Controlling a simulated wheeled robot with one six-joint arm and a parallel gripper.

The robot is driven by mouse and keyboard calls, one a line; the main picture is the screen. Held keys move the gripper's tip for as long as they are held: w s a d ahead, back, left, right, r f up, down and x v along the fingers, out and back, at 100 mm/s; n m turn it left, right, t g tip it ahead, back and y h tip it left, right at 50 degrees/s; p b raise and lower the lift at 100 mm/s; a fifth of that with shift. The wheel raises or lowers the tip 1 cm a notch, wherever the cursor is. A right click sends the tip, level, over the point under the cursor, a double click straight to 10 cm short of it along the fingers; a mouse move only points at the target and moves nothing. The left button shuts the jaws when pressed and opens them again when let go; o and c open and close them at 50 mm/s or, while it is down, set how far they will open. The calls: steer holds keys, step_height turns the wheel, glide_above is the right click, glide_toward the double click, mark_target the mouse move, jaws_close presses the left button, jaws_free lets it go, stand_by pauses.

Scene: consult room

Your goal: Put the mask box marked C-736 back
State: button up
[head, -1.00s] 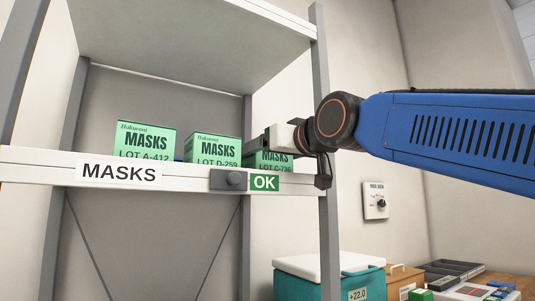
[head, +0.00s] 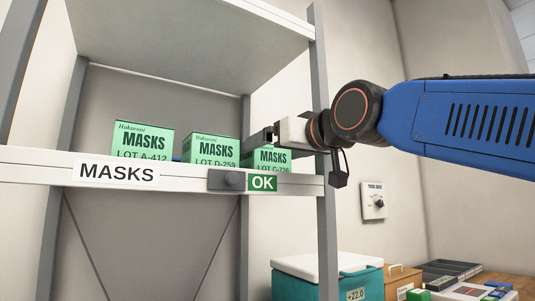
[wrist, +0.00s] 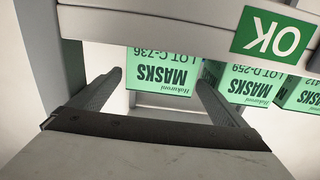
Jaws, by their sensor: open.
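The green mask box C-736 (head: 272,160) stands upright on the shelf (head: 300,185) at the right end of a row, behind the front rail. To its left are mask boxes D-259 (head: 212,150) and A-412 (head: 143,140). My gripper (head: 271,136) is open and empty, at the upper part of C-736, in front of it. In the wrist view, which is upside down, the fingers of my gripper (wrist: 159,78) spread to either side of box C-736 (wrist: 162,72). I see no finger pressing on it. Its lower edge is hidden by the rail.
A grey post (head: 327,230) stands just right of the box. Below right are a teal cooler (head: 310,283) and a wooden box (head: 403,278).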

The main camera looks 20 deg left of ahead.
steer(key=v, duration=0.8)
steer(key=shift+s+d, duration=0.1)
steer(key=shift+d, duration=0.05)
stand_by(0.4)
